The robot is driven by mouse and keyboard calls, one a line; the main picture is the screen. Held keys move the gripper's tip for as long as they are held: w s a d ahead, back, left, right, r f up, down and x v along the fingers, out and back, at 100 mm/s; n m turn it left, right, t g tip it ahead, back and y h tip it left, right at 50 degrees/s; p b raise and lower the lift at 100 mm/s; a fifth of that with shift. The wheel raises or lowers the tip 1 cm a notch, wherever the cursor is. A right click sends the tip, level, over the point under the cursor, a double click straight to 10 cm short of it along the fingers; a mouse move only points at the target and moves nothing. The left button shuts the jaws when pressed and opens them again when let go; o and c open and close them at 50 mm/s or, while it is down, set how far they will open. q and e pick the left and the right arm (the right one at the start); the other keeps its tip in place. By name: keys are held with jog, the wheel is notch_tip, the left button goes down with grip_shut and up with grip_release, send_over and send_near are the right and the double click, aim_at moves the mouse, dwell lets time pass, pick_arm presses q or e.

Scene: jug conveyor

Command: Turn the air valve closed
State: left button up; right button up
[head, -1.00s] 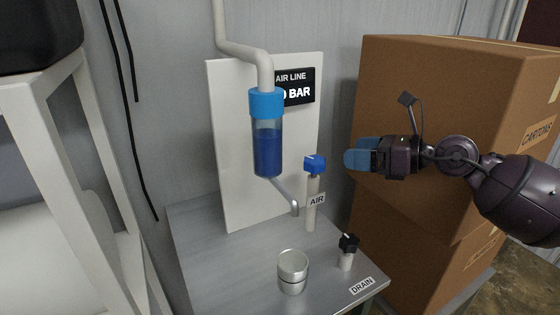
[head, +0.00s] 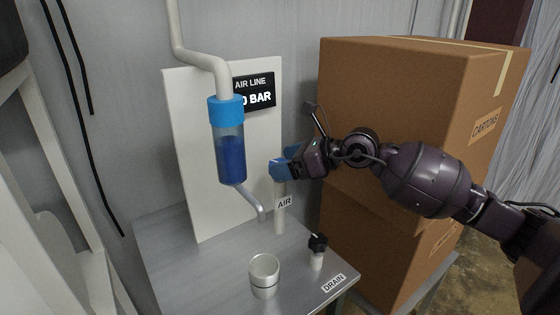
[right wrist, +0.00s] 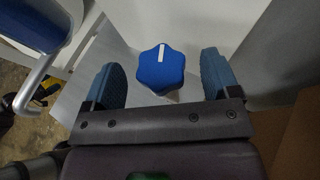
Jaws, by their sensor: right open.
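The air valve knob (right wrist: 161,68) is blue and lobed, with a white mark running nearly straight up in the right wrist view. It tops a pale post (head: 280,217) with an AIR label (head: 285,203). My right gripper (head: 284,165) is open at the knob. In the right wrist view its blue fingers stand on either side of the knob, with a visible gap on each side. In the head view the gripper largely hides the knob. My left gripper is not in view.
A filter bowl (head: 231,158) with blue liquid hangs left of the valve, with a metal spout below. A metal cup (head: 264,273) and a black drain knob (head: 318,243) stand on the grey table (head: 190,265). Cartons (head: 400,100) are stacked close on the right.

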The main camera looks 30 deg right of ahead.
jog(key=shift+w+a+f, duration=0.2)
jog(key=shift+w+a, duration=0.2)
jog(key=shift+w, duration=0.1)
jog(key=shift+w+a+f, duration=0.1)
jog(key=shift+a+f, duration=0.05)
